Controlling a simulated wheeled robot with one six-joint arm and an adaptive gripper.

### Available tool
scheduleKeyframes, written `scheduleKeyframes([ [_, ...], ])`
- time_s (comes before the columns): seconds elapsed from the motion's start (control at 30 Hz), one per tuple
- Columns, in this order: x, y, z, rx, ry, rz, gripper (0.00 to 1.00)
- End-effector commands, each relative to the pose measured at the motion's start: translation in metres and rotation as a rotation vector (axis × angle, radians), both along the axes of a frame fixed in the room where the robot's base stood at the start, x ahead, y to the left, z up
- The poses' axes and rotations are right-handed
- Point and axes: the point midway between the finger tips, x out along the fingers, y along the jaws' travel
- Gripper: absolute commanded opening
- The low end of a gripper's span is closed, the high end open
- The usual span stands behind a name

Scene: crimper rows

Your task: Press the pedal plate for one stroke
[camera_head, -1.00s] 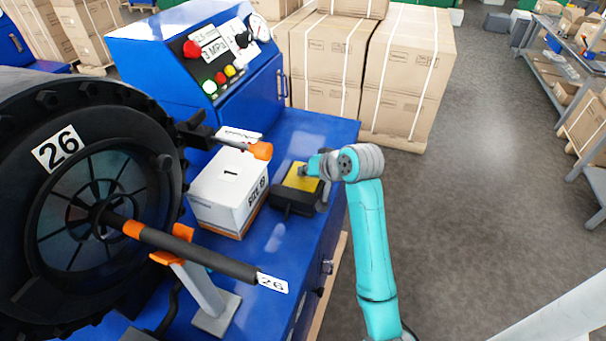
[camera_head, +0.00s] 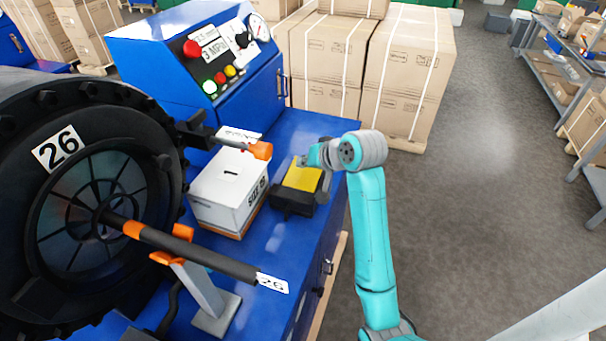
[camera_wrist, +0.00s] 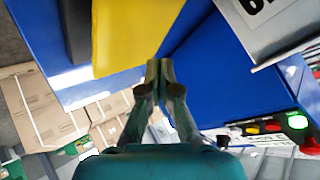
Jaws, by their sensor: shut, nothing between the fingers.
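The pedal (camera_head: 285,203) is a dark box with a yellow plate (camera_head: 302,177) on top, on the blue machine bench. In the wrist view the yellow plate (camera_wrist: 125,35) fills the upper middle. My gripper (camera_head: 300,161) is at the far edge of the plate in the head view, partly hidden by my wrist. In the wrist view my gripper (camera_wrist: 159,65) has its fingertips together, empty, at the plate's edge over blue. I cannot tell whether the fingertips touch the plate.
A white box (camera_head: 228,190) marked SIZE 19 stands left of the pedal. The crimper head (camera_head: 85,200) and a black hose (camera_head: 190,250) labelled 26 are further left. The control panel (camera_head: 222,60) is behind, with a lit green lamp. Strapped cartons (camera_head: 410,70) stand beyond the bench.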

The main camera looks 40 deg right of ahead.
Motion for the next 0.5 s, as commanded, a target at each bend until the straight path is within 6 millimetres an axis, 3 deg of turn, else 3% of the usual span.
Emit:
scheduleKeyframes([
  [0.3, -0.001, 0.002, 0.028, -0.001, -0.002, 0.000, 0.00],
  [0.5, -0.002, 0.003, 0.036, 0.000, -0.001, 0.000, 0.00],
])
